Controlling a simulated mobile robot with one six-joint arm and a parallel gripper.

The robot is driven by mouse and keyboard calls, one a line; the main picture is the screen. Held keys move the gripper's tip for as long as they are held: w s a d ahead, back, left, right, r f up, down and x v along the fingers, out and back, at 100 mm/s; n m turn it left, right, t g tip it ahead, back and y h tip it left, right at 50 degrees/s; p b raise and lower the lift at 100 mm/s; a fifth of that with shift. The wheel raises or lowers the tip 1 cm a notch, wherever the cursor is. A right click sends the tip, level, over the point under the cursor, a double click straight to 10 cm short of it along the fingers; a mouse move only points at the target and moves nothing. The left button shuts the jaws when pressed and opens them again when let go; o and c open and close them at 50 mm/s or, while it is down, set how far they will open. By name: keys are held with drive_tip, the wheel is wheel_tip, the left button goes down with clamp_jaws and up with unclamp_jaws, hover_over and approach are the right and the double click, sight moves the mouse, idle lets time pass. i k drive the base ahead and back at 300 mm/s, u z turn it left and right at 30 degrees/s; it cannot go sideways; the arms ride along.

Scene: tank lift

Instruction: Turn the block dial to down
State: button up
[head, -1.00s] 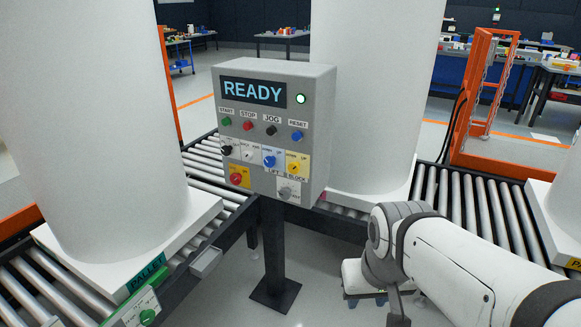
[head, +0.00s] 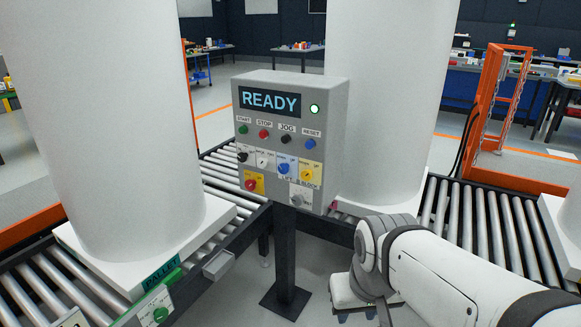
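The grey control panel (head: 244,148) stands on a dark post at the centre of the head view. Its screen reads READY and a green lamp is lit. The block dial (head: 307,174) appears to be the yellow one at the right of the dial row, with BLOCK lettered just below it; its pointer direction is too small to tell. The blue dial (head: 284,168) beside it has LIFT below. A grey dial (head: 297,199) is lower down. My arm is at the lower right, apart from the panel; my gripper's fingers cannot be made out.
Roller conveyors (head: 484,222) run behind the panel and along the left. Large white tanks (head: 118,120) stand on pallets on both sides. A small green-dial box (head: 160,314) is on the left conveyor's edge. An orange frame (head: 490,110) stands at right.

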sight(306, 174)
drive_tip(key=z, duration=0.05)
drive_tip(key=i, duration=0.95)
drive_tip(key=u, duration=0.05)
